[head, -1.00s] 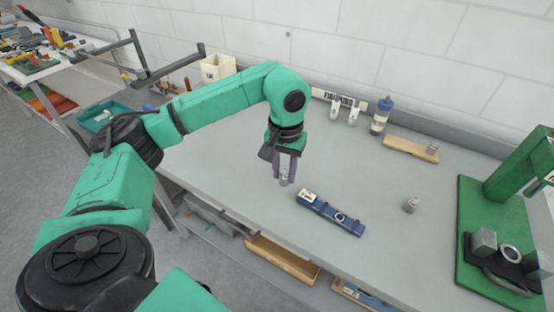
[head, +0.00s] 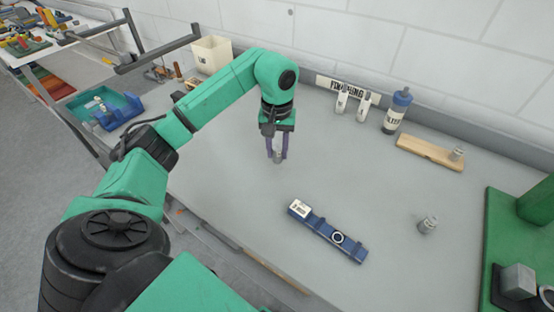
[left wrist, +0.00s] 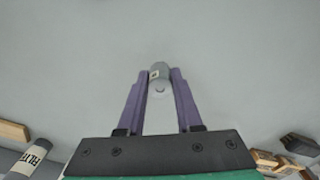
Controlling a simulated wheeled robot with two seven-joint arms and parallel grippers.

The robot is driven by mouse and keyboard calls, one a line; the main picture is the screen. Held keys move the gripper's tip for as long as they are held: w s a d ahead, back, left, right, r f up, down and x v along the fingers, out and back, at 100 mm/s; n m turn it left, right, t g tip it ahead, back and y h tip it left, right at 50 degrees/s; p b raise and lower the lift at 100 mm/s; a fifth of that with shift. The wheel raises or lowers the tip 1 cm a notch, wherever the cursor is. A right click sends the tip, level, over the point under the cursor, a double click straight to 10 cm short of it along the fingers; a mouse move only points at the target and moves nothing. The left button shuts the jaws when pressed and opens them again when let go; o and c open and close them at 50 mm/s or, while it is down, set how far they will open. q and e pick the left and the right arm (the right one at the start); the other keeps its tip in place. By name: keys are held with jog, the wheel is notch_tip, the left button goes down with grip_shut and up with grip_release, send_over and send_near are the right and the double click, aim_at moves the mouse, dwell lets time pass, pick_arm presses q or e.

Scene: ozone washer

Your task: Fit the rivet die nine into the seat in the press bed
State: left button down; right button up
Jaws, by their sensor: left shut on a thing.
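My left gripper (head: 277,157) is shut on a small grey metal cylinder, the die (head: 278,157), with nothing visibly touching it from below. In the left wrist view the die (left wrist: 160,72) sits between the purple fingertips and shows a small pale label too small to read. The green press (head: 508,235) stands at the right edge, partly out of frame. Its bed carries a grey block (head: 517,281) and part of a pale ring (head: 547,297), cut off by the frame; I cannot tell whether that ring is the seat. My right gripper is not in view.
A blue holder (head: 318,224) with a white label and a dark ringed hole lies mid-bench. A similar grey cylinder (head: 428,224) stands right of it, another (head: 457,153) on a wooden block (head: 425,151). A bottle (head: 397,112) stands behind.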

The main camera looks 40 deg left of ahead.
aim_at(277, 162)
pick_arm(q)
jog(key=f, duration=0.2)
jog(key=shift+s+d+f+p, duration=0.1)
jog(key=shift+s+f+p, duration=0.2)
jog(key=shift+f, duration=0.1)
jog(key=shift+w+f, duration=0.1)
jog(key=shift+f, duration=0.4)
jog(key=c, duration=0.6)
grip_release()
jog(key=shift+r, duration=0.1)
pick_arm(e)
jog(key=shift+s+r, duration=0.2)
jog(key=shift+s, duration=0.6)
pick_arm(q)
jog(key=shift+r, duration=0.1)
